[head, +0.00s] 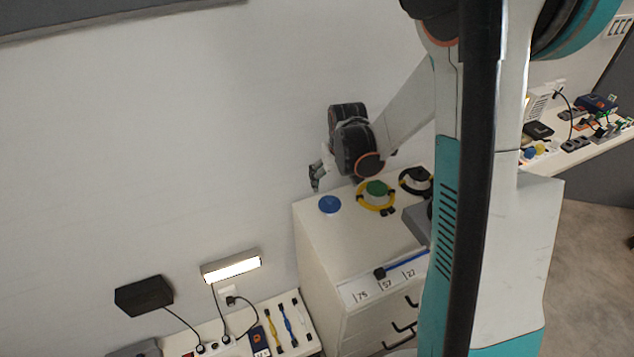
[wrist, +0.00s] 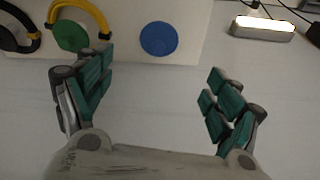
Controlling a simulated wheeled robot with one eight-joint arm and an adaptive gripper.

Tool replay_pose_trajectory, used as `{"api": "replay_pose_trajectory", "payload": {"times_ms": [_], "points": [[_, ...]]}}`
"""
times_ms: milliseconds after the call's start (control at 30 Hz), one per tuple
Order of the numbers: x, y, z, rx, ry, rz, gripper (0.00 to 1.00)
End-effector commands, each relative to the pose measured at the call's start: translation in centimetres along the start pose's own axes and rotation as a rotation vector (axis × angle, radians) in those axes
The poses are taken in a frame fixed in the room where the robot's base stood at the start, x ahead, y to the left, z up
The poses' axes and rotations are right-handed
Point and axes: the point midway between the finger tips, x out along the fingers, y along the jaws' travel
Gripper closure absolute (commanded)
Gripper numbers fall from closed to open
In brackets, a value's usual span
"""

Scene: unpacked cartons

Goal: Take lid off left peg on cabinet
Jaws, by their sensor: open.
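A round blue lid (head: 330,204) is at the left end of the white cabinet top (head: 345,235); it also shows in the wrist view (wrist: 159,39), top centre. A green lid (head: 377,187) is in the middle, with a yellow ring around it; the green lid also shows in the wrist view (wrist: 72,36). Any pegs under these lids are hidden. My gripper (head: 317,177) is above and behind the cabinet's left end, near the wall. In the wrist view my gripper (wrist: 155,98) is open and empty, and the blue lid lies beyond its fingertips, apart from them.
A black ring (head: 415,181) lies right of the yellow ring (head: 362,200). A grey object partly hidden by my arm and a blue-handled tool (head: 405,264) are toward the cabinet's front. A lit wall lamp (head: 232,267) and a black box (head: 144,295) are left of the cabinet.

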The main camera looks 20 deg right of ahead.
Motion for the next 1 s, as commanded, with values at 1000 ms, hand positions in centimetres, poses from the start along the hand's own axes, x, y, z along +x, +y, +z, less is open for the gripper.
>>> {"api": "replay_pose_trajectory", "payload": {"times_ms": [1000], "points": [[12.2, 0.2, -0.5, 0.003, -0.004, 0.001, 0.16]]}}
